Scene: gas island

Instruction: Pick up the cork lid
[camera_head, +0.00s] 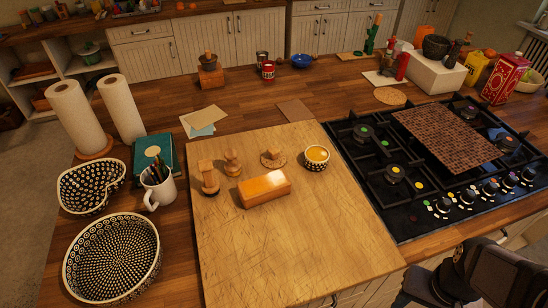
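A flat round cork lid (273,158) with a small knob on top lies on the large light wooden board (300,240). It sits just left of a small patterned bowl (316,158) with yellow-orange contents, and apart from it. Two brown knobbed pieces (232,163), possibly also cork or wood, stand to its left. An orange-brown block (264,189) lies in front of it. Dark parts of my arm show at the bottom right corner, well away from the lid. My gripper's fingers are not visible.
A black gas hob (420,215) with a brown tiled plate lies right of the board. The board's front is clear.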

